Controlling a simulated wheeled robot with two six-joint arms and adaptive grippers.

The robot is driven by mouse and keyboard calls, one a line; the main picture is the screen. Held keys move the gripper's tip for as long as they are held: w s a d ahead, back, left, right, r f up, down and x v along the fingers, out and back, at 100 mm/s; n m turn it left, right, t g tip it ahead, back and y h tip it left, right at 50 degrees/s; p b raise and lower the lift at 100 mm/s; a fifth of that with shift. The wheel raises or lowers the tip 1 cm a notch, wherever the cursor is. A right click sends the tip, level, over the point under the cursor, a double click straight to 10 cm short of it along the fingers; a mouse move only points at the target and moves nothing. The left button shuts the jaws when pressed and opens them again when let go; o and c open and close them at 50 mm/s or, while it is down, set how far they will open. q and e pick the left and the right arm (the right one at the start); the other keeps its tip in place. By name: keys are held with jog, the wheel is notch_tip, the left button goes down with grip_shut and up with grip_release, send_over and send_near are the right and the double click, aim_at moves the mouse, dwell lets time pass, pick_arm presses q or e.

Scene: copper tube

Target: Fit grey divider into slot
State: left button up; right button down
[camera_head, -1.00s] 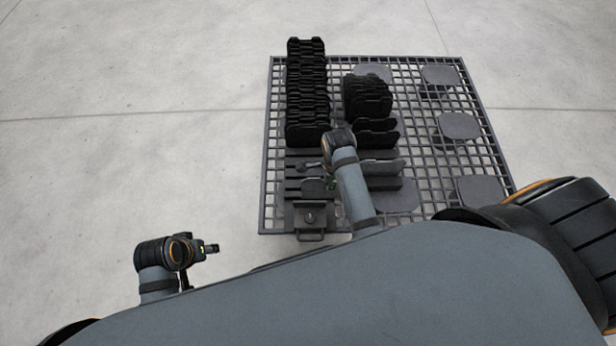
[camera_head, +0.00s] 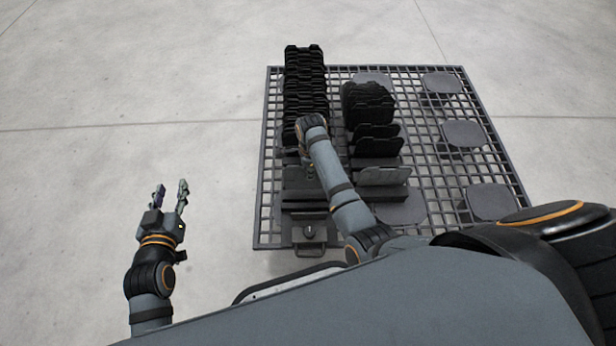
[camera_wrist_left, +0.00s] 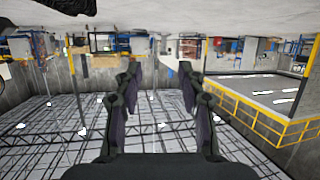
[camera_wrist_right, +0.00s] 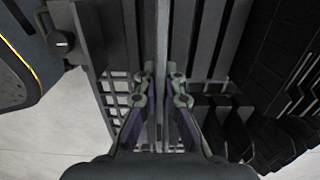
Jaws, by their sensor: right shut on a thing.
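In the right wrist view my right gripper (camera_wrist_right: 160,76) is shut on a thin grey plate, the grey divider (camera_wrist_right: 163,35), seen edge-on between the fingertips. In the head view my right wrist hides these fingers and the held divider, above the left column of the rack (camera_head: 305,206). Whether the divider sits in a slot cannot be told. A grey plate (camera_head: 385,176) stands at the near end of the right column. My left gripper (camera_head: 170,196) is open and empty, left of the rack over bare floor; its spread fingers also show in the left wrist view (camera_wrist_left: 160,88).
Black dividers (camera_head: 304,80) fill the far part of the left column. More black dividers (camera_head: 368,100) stand in the right column. Several flat grey pads (camera_head: 463,133) lie on the mesh base (camera_head: 262,190). The floor to the left is clear.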

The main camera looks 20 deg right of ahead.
pick_arm(q)
notch_tip(320, 180, up, 11)
jog(key=w+t+b, duration=0.1)
jog(key=w+t, duration=0.1)
jog(key=t, duration=0.3)
jog(key=shift+w+a+r, duration=0.15)
jog(key=shift+w+r, duration=0.05)
jog(key=shift+w, duration=0.15)
pick_arm(e)
jog(key=shift+w+a+f, duration=0.1)
jog(key=shift+w+f, duration=0.55)
jog(key=shift+f, duration=0.1)
